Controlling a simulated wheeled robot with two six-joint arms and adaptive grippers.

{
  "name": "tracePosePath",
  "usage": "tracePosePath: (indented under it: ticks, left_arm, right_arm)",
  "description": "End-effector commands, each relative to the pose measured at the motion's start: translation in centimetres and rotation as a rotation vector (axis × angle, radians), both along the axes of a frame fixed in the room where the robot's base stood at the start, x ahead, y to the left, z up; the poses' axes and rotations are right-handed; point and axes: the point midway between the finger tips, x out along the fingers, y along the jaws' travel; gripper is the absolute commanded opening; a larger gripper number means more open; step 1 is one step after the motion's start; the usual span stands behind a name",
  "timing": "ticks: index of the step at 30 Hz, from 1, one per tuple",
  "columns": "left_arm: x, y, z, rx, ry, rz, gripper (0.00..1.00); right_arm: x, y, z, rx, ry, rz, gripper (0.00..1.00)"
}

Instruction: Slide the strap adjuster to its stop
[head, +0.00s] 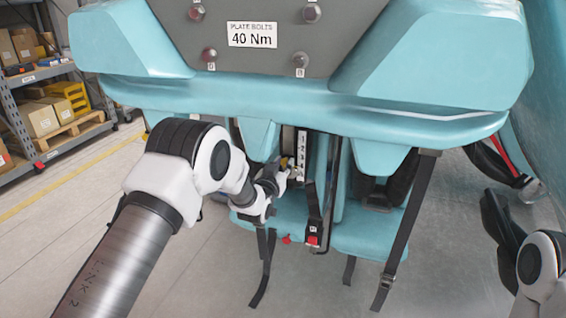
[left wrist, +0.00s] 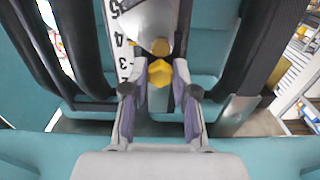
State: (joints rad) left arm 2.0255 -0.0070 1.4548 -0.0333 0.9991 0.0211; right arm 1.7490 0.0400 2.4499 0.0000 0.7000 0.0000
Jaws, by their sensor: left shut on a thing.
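The strap adjuster shows in the left wrist view as a yellow knob (left wrist: 160,73) on a pale metal slider, between my left gripper's fingers (left wrist: 159,88). In the head view it is a small yellow spot (head: 284,162), partly hidden by the gripper. My left gripper (head: 281,175) is shut on this knob. A numbered scale strip (head: 302,145) runs vertically beside it, and the wrist view shows several of its figures (left wrist: 117,42). The stop cannot be made out. My right arm shows at the right edge of the head view, with its gripper out of frame.
The teal seat shell (head: 430,60) overhangs the adjuster, with a plate labelled 40 Nm (head: 253,34) above. Black straps (head: 408,220) and a red buckle (head: 313,239) hang close by. Shelving (head: 55,100) stands at the left. The floor in front is clear.

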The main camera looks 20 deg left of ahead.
Motion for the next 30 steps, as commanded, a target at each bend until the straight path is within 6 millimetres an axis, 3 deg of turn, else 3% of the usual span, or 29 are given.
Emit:
tracePosePath:
  ticks: [6,7,9,21,26,30]
  left_arm:
    - [0.0,0.0,0.1,0.000,0.000,0.000,0.00]
    - [0.0,0.0,0.1,0.000,-0.001,0.000,0.31]
    - [0.0,0.0,0.1,0.000,-0.001,0.000,0.54]
    - [-0.7,0.0,0.1,0.000,0.000,0.000,0.54]
    - [-3.7,0.1,0.1,0.000,0.002,0.000,0.54]
    - [-7.5,0.3,0.1,-0.001,0.003,0.000,0.54]
  right_arm:
    - [0.0,0.0,0.1,0.000,-0.001,0.000,0.40]
    - [0.0,0.0,0.1,0.000,-0.001,0.000,0.40]
    - [0.0,0.0,0.1,0.000,-0.001,0.000,0.40]
    - [0.0,0.0,0.1,0.000,-0.001,0.000,0.40]
    - [0.0,0.0,0.1,0.000,-0.001,0.000,0.40]
    - [0.0,0.0,0.1,0.000,-0.001,0.000,0.40]
